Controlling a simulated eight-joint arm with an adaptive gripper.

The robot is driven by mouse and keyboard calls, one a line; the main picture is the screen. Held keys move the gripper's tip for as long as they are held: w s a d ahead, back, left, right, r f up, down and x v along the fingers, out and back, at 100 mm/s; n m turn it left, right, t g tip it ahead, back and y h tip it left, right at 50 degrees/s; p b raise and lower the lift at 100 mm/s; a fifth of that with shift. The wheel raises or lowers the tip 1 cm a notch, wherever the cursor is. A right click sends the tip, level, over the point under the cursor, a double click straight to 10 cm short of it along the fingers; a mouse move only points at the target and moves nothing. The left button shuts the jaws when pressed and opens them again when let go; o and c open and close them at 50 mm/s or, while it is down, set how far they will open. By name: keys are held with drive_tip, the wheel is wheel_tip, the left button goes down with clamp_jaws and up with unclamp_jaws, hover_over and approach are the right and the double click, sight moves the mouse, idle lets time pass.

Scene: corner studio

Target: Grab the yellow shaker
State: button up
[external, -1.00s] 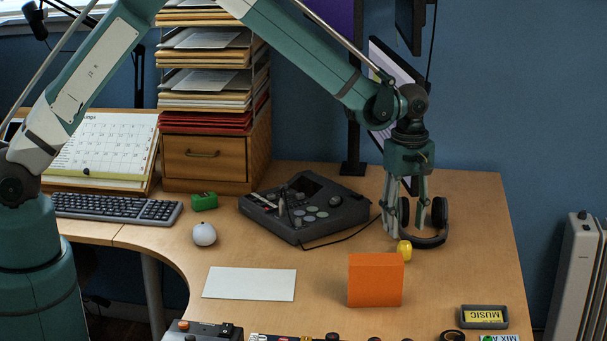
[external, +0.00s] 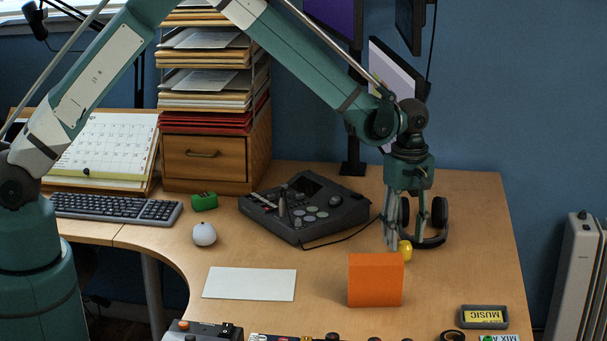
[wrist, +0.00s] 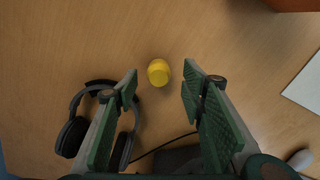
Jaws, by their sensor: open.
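The yellow shaker (external: 405,250) stands on the desk behind the orange box, which partly hides it in the external view. In the wrist view the shaker (wrist: 158,72) is seen from above, just beyond the fingertips and between their lines. My gripper (external: 392,244) points down at the shaker, low over the desk. In the wrist view my gripper (wrist: 160,78) is open, with nothing between its green pads.
Black headphones (external: 438,225) lie close behind my gripper, and also at the left in the wrist view (wrist: 75,130). The orange box (external: 375,280) stands in front of the shaker. A dark console (external: 305,208) with a cable is to the left.

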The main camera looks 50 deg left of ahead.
sight(405, 243)
drive_tip(key=shift+w+d+f+b, duration=0.1)
drive_tip(key=shift+f+b, duration=0.25)
drive_tip(key=shift+f, duration=1.8)
drive_tip(key=shift+c, duration=0.3)
drive_tip(key=c, duration=0.9)
